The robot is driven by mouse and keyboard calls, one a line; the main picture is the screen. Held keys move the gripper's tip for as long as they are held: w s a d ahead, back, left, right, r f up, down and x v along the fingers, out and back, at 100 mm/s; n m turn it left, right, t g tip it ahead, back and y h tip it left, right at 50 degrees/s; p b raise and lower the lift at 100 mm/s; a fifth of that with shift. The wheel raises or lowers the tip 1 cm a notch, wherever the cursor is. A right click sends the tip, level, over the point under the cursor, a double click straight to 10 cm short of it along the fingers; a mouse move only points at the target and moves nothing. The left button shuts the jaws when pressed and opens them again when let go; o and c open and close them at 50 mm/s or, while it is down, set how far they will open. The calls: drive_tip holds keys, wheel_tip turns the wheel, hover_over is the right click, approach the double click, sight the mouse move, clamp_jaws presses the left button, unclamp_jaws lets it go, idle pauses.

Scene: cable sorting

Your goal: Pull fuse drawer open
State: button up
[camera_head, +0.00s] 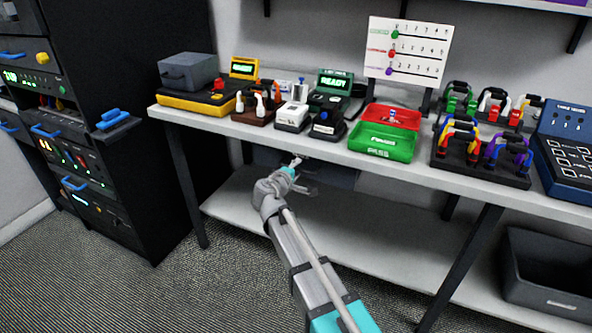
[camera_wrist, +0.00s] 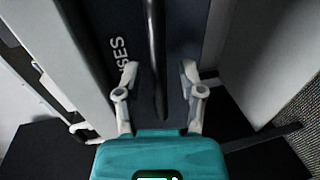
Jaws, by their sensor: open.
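The fuse drawer (camera_head: 338,174) is a dark box under the workbench top, partly hidden by my gripper (camera_head: 302,176) in the head view. In the wrist view, its dark front (camera_wrist: 183,35) carries white lettering, of which "SES" is readable. A black bar handle (camera_wrist: 154,45) runs along that front. My gripper (camera_wrist: 160,78) is open, with one pale finger on each side of the handle's line. I cannot tell whether the fingers touch the handle. The drawer looks shut under the bench.
The white workbench (camera_head: 405,172) holds testers, cable racks and a red bin (camera_head: 392,117) behind a green bin (camera_head: 381,142). A lower shelf (camera_head: 375,240) lies below the drawer. A dark equipment rack (camera_head: 140,190) stands left, and a dark crate (camera_head: 545,297) sits at lower right.

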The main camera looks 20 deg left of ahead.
drive_tip(key=shift+c, duration=0.3)
clamp_jaws()
drive_tip(key=shift+s, duration=0.1)
